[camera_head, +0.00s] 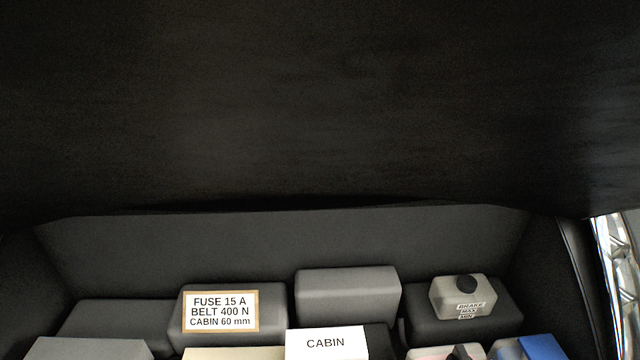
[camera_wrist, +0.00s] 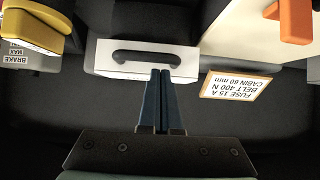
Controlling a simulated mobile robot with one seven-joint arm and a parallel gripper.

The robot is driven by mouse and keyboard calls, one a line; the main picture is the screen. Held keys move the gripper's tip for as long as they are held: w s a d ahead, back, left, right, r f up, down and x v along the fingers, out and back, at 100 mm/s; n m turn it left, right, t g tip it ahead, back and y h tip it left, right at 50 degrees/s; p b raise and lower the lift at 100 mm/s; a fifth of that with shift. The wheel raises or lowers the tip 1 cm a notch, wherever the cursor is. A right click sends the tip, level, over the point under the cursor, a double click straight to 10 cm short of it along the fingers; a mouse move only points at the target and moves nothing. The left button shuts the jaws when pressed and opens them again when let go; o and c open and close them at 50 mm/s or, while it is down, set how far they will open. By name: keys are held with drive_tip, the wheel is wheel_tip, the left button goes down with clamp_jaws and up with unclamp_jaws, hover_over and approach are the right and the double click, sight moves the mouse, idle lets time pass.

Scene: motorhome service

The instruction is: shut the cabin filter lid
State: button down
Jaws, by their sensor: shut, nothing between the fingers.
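The white cabin filter lid (camera_head: 326,342), marked CABIN, shows at the bottom middle of the head view, cut off by the frame edge. A white panel with a dark curved handle (camera_wrist: 146,57) at the top middle of the wrist view looks like the same lid. My gripper (camera_wrist: 161,72) is shut and empty, its fingertips overlapping the panel's edge just beside the handle. I cannot tell whether they touch it. How far the lid stands open is not clear. My gripper is outside the head view.
A sign (camera_head: 220,312) reading CABIN 60 mm stands left of the lid. A brake reservoir (camera_head: 465,297) stands to the right. A cream housing with an orange part (camera_wrist: 294,20) and a yellow part (camera_wrist: 30,30) flank the wrist view. A dark panel (camera_head: 320,100) hangs overhead.

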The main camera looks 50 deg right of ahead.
drive_tip(key=p+v, duration=0.5)
drive_tip(key=v, duration=0.7)
drive_tip(key=shift+w, duration=0.1)
